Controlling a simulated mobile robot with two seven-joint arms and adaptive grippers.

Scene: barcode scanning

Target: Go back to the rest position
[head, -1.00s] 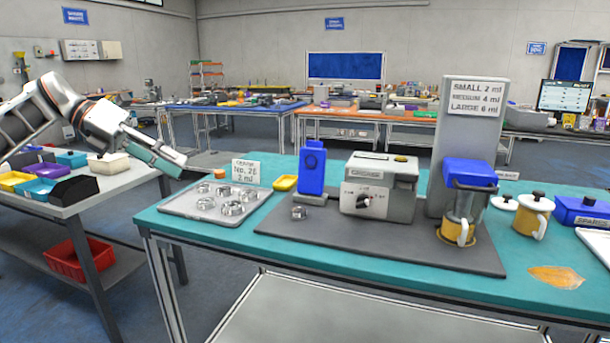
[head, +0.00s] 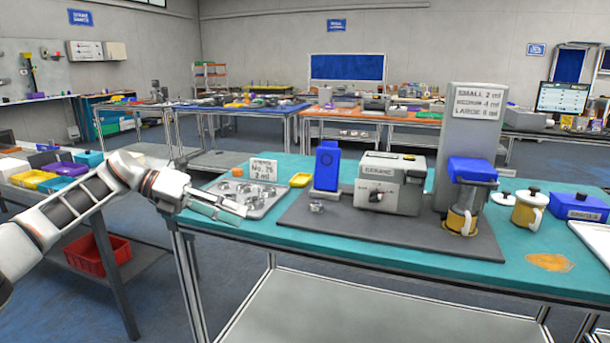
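My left gripper (head: 238,212) is at the left end of the teal table (head: 400,262), in front of the metal tray (head: 270,207). Its two fingers point right and look empty. The viewing angle does not show how wide the gap between them is. My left arm reaches in from the lower left edge, over the grey side bench. My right gripper and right arm are out of the picture.
A blue device (head: 327,167), a grey machine (head: 391,183) and a tall dispenser (head: 470,140) stand on a dark mat (head: 400,231). The side bench (head: 45,212) holds colored bins. A red crate (head: 97,255) sits below. Floor shows between the tables.

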